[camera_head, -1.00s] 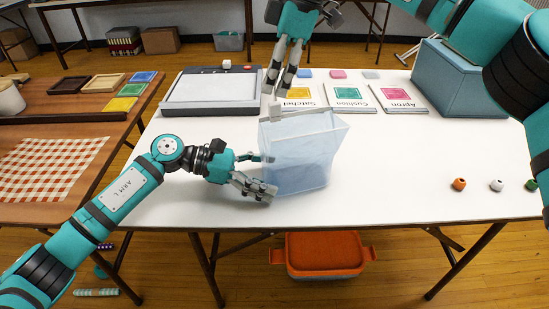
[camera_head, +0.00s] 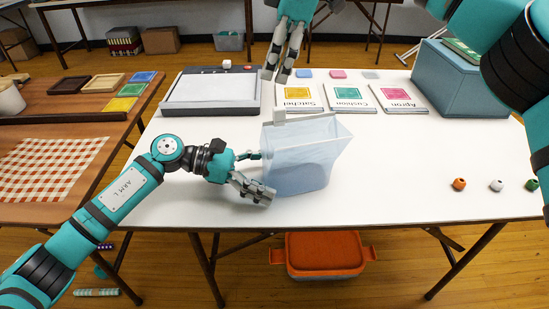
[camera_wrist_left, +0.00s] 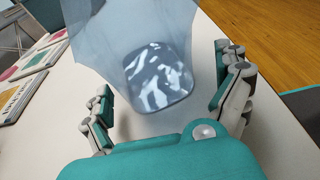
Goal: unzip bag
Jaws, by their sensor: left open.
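The translucent pale blue bag (camera_head: 318,150) stands upright near the middle of the white table, its top edge flared wide. It also shows in the left wrist view (camera_wrist_left: 110,30), with a white-streaked rounded patch low on it. A small pale block, seemingly the zip pull (camera_head: 279,117), sits at the bag's top left corner. My left gripper (camera_head: 262,172) is open at the bag's lower left side; its fingers also stand apart in the left wrist view (camera_wrist_left: 165,102). I cannot tell whether they touch the bag. My right gripper (camera_head: 276,77) is open and empty, above and behind the zip pull.
Booklets (camera_head: 346,98) lie behind the bag, and a grey-framed board (camera_head: 212,108) lies behind left. A blue box (camera_head: 460,85) stands at the back right. Several beads, including an orange one (camera_head: 459,184), sit at the front right. The table between bag and beads is clear.

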